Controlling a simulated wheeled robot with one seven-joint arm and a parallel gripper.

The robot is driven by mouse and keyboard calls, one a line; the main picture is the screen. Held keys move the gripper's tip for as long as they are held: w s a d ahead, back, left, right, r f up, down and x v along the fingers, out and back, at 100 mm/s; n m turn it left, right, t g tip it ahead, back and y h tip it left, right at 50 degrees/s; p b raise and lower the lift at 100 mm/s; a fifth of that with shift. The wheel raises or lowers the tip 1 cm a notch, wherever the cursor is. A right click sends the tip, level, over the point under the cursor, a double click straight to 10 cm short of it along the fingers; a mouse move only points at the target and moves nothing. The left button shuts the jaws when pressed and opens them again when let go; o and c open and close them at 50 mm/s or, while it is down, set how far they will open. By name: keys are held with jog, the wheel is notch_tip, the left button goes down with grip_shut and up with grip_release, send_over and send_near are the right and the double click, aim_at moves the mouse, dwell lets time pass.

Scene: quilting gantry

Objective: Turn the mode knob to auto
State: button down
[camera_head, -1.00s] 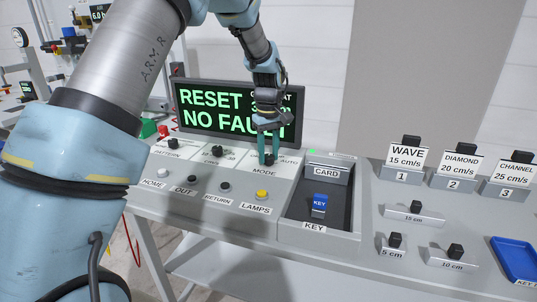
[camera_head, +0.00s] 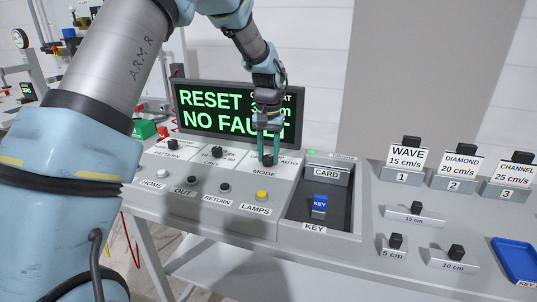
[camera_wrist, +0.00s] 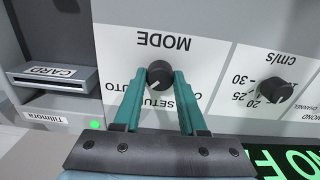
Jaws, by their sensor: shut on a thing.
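In the head view my gripper (camera_head: 268,157) comes down from above onto the mode knob (camera_head: 267,160), whose pointer cannot be read there.
A display (camera_head: 215,112) reading RESET and NO FAULT stands behind the panel. Another black knob (camera_wrist: 275,90) sits beside the mode knob. A yellow lamps button (camera_head: 262,195), a card slot (camera_head: 325,171) and a blue key (camera_head: 320,203) are nearby.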

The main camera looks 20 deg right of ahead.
aim_at(269, 157)
jog(key=shift+m, duration=0.3)
jog(key=shift+c, duration=2.3)
grip_release()
notch_tip(269, 157, up, 11)
jog(key=b, duration=0.2)
jog(key=shift+b, duration=0.3)
jog(key=shift+f, duration=0.1)
